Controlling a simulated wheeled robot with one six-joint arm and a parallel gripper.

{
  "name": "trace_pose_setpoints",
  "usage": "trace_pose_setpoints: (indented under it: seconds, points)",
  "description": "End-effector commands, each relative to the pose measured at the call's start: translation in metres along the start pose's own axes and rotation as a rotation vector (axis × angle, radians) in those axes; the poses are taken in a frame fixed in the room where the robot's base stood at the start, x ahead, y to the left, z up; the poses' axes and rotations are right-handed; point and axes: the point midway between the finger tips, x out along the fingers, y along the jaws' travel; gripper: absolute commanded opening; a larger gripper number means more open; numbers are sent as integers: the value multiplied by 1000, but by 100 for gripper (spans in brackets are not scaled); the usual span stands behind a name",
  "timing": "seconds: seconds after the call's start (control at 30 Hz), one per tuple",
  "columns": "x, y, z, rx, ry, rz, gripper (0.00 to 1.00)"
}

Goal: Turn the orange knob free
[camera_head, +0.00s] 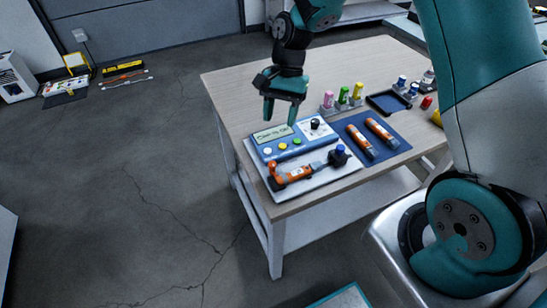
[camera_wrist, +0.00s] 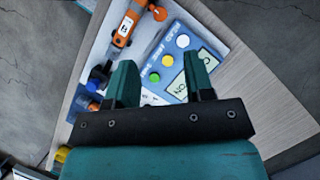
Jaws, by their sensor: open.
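The orange knob (camera_head: 276,168) is at the left end of an orange handheld device (camera_head: 294,175) lying on a white tray (camera_head: 312,185). In the wrist view the orange knob (camera_wrist: 160,13) shows at the top edge, beside the orange device (camera_wrist: 122,32). My gripper (camera_head: 280,112) is open and empty, pointing down above the back left of the blue-and-white meter, away from the knob. In the wrist view my gripper's two fingers (camera_wrist: 158,75) are spread apart, with the meter beyond them.
The meter (camera_head: 290,142), with coloured buttons, stands behind the device. A dark blue knob (camera_head: 340,149) is at the device's right end. Two orange tools (camera_head: 381,130) lie on a blue mat (camera_head: 397,150). Coloured vials (camera_head: 343,95) and a dark tray (camera_head: 388,102) are farther back. The table's left back is clear.

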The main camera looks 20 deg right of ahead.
Motion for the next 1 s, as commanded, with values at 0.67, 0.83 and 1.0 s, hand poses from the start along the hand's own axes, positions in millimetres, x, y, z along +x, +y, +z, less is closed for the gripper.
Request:
trace_pose_setpoints:
  seconds: [0.67, 0.83, 1.0]
  points:
    - [113, 0, 1, -3, 0, 0, 48]
    - [114, 0, 0, -3, 1, -1, 48]
    - [114, 0, 0, -3, 1, -1, 37]
